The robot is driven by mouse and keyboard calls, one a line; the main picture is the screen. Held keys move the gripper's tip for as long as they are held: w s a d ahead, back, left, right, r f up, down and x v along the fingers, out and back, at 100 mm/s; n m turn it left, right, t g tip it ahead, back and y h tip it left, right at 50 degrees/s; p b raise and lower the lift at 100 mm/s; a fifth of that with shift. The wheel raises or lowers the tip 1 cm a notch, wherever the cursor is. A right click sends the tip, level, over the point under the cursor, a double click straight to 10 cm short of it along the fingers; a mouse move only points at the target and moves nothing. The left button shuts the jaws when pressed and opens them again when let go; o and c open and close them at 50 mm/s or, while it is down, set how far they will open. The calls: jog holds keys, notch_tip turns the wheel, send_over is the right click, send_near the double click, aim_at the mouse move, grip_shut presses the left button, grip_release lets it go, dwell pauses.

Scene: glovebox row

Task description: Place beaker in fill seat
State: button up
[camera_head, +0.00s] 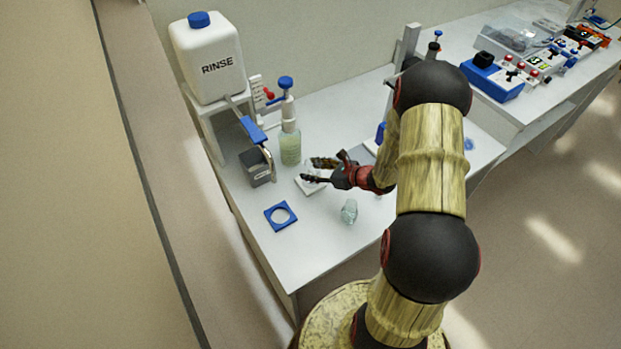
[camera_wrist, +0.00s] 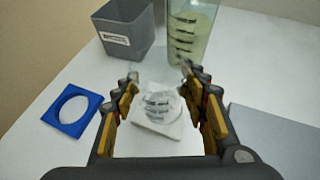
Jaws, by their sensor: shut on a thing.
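My gripper (camera_head: 318,170) reaches in from the right over the bench, its fingers pointing left. In the wrist view it is shut on the clear beaker (camera_wrist: 160,104), which has dark graduation marks and sits between the fingers. A white square pad (camera_head: 308,187) lies beneath it; the pad also shows in the wrist view (camera_wrist: 148,131). I cannot tell whether the beaker touches the pad. A blue square plate with a round hole (camera_head: 281,216) lies empty at the left; it also shows in the wrist view (camera_wrist: 50,112). Which one is the fill seat is not marked.
A bottle with pale green liquid (camera_head: 290,146) and a grey bin (camera_head: 257,168) stand behind. The white RINSE tank (camera_head: 209,57) stands at the back left. A glass piece (camera_head: 349,211) lies near the front edge. Bare bench (camera_head: 312,240) lies between it and the blue plate.

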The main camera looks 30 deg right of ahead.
jog(key=shift+w+f, duration=0.35)
jog(key=shift+f, duration=0.1)
jog(key=shift+w+a+f+b, duration=0.15)
jog(key=shift+f+b, duration=0.3)
jog(key=shift+f, duration=0.45)
jog(key=shift+w+d+f+b, duration=0.15)
jog(key=shift+f+b, duration=0.25)
jog(key=shift+f, duration=0.5)
jog(key=shift+a, duration=0.1)
jog(key=shift+f, duration=0.15)
jog(key=o, duration=0.9)
jog(key=shift+o, duration=0.3)
